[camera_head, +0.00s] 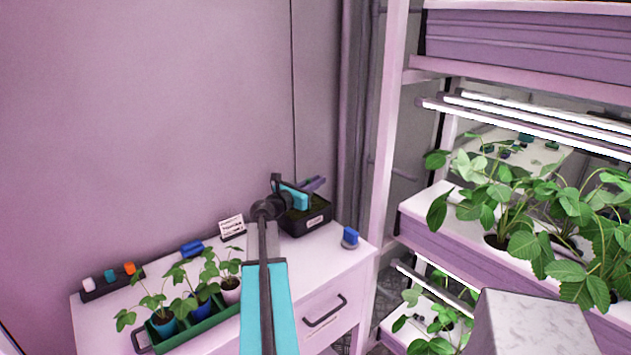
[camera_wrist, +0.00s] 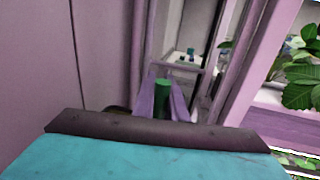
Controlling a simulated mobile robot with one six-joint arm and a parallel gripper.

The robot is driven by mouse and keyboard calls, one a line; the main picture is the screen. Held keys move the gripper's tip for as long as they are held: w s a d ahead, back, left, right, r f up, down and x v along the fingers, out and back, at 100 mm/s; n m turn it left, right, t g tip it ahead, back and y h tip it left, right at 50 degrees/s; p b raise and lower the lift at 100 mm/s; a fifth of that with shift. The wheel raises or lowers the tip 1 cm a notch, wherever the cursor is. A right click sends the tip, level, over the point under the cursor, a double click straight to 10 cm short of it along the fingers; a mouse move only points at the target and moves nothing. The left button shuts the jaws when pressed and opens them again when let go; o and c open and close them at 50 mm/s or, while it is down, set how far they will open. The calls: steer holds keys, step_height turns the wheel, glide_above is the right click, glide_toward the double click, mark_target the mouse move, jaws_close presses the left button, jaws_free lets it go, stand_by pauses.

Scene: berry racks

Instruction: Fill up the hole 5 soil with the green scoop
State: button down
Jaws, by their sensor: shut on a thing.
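My gripper (camera_head: 316,184) is at the black soil box (camera_head: 306,222) on the white cabinet, its purple fingers over the box's back right side. In the wrist view my gripper (camera_wrist: 162,108) is shut on the green scoop, whose green handle (camera_wrist: 162,97) stands between the fingers. The scoop's bowl is hidden, so I cannot tell whether it holds soil. The rack shelf (camera_head: 425,240) at the right has planting holes with leafy plants in them. No hole number is readable, and I cannot tell which is hole 5.
A green tray (camera_head: 200,335) with several potted plants stands at the cabinet's front left. Behind it are a dark holder (camera_head: 112,283) with coloured items and a blue object (camera_head: 192,249). A small sign (camera_head: 231,227) and a blue-grey item (camera_head: 350,238) flank the box. A rack post (camera_head: 385,130) stands right.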

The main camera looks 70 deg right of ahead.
steer(key=shift+f+b, duration=0.6)
steer(key=shift+f, duration=0.65)
steer(key=shift+r, duration=0.1)
step_height(320, 180, up, 9)
steer(key=p, duration=0.7)
steer(key=shift+r, duration=0.2)
stand_by(0.8)
stand_by(0.5)
